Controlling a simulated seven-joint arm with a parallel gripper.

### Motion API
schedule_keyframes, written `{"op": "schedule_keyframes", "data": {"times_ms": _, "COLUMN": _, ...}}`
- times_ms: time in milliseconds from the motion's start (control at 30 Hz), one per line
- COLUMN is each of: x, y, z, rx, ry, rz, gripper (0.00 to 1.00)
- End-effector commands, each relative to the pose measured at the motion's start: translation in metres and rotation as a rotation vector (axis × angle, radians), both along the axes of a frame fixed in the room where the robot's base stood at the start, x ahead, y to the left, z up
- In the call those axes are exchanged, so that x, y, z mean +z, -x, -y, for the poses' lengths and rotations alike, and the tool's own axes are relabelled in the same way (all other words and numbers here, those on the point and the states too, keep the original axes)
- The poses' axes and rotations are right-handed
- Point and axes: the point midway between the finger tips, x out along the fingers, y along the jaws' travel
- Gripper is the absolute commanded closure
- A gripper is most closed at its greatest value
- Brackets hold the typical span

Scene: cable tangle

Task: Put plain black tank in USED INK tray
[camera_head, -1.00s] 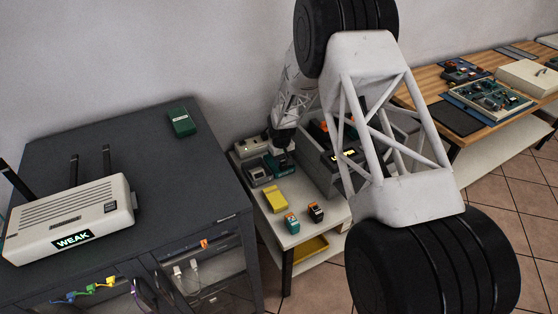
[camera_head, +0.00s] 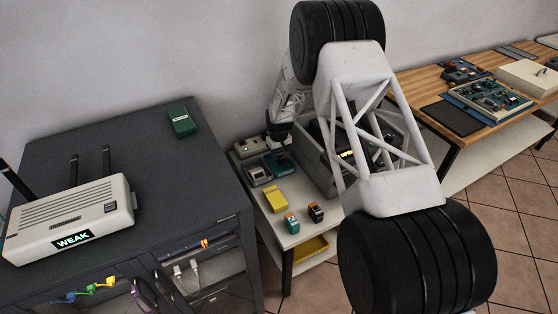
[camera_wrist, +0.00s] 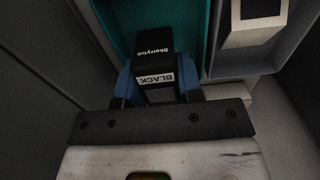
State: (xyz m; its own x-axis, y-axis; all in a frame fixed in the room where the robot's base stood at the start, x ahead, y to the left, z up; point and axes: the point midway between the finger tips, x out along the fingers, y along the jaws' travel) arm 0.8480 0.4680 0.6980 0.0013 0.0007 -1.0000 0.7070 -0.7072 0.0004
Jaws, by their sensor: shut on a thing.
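A plain black tank (camera_wrist: 153,42) with the words Skerrytek and BLACK on it is between the blue fingers of my gripper (camera_wrist: 157,86) in the wrist view. My gripper is shut on it. Behind and around the tank's far end is a teal open tray-like thing (camera_wrist: 112,18). I cannot tell whether the tank touches it. In the head view my gripper (camera_head: 278,140) is small and dark above a teal thing (camera_head: 281,166) on the white table; the tank cannot be made out there. No USED INK label is readable in either view.
A grey device (camera_head: 257,174), a yellow box (camera_head: 275,199), a teal-and-orange block (camera_head: 292,223) and a black-and-orange block (camera_head: 316,211) stand on the white table. A dark cabinet (camera_head: 190,160) stands left, a yellow tray (camera_head: 312,246) below.

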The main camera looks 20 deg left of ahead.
Motion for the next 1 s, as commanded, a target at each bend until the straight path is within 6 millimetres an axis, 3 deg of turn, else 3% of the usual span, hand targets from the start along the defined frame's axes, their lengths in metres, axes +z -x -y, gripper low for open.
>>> {"op": "schedule_keyframes", "data": {"times_ms": 133, "x": -0.02, "y": 0.002, "z": 0.001, "rx": 0.0, "ry": 0.001, "rz": -0.003, "gripper": 0.9}}
{"op": "schedule_keyframes", "data": {"times_ms": 300, "x": -0.032, "y": 0.001, "z": 0.001, "rx": 0.0, "ry": 0.001, "rz": -0.001, "gripper": 0.9}}
{"op": "schedule_keyframes", "data": {"times_ms": 800, "x": -0.037, "y": 0.001, "z": 0.001, "rx": 0.0, "ry": 0.001, "rz": -0.001, "gripper": 0.9}}
{"op": "schedule_keyframes", "data": {"times_ms": 833, "x": -0.037, "y": 0.001, "z": 0.001, "rx": 0.0, "ry": 0.001, "rz": -0.001, "gripper": 0.63}}
{"op": "schedule_keyframes", "data": {"times_ms": 1000, "x": -0.037, "y": 0.001, "z": 0.001, "rx": 0.0, "ry": 0.001, "rz": -0.001, "gripper": 0.41}}
